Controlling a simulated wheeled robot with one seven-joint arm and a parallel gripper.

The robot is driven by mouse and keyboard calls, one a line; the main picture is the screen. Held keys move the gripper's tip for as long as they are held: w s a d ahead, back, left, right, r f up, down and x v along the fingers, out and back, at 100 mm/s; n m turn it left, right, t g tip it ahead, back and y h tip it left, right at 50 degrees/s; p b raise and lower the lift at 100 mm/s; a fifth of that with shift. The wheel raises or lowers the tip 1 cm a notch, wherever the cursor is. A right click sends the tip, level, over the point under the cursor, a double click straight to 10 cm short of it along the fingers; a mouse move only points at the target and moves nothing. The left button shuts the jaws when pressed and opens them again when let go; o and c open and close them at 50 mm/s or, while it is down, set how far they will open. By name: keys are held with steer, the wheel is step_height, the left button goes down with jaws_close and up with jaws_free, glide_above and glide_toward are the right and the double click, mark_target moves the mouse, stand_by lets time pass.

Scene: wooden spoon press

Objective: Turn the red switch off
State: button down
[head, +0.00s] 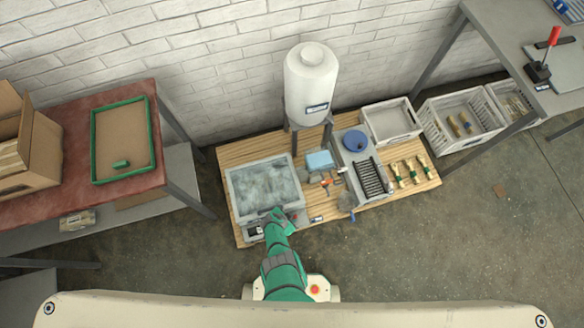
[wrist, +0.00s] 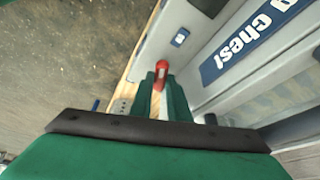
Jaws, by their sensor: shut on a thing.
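The red switch (wrist: 162,72) shows as a small upright red piece between my green fingertips in the wrist view. Its lower part is hidden by the fingers. My gripper (wrist: 161,84) is shut on it, close beside the grey chest's side. The grey chest (wrist: 219,42) has a blue label with white lettering. In the head view the chest (head: 230,200) stands at the left of the wooden platform with a cloudy bluish top.
The wooden platform (head: 232,156) also holds a white tank (head: 311,80), a light blue box (head: 320,160), a grey unit with black rollers (head: 370,178) and several spoon-like pieces (head: 412,170). A red-topped table (head: 70,150) stands left.

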steer(key=shift+a, duration=0.15)
steer(key=c, duration=1.9)
jaws_free()
steer(key=shift+o, duration=1.1)
steer(key=shift+s+r, duration=0.1)
steer(key=shift+r, duration=0.05)
steer(key=v, duration=1)
steer(key=shift+r, duration=0.25)
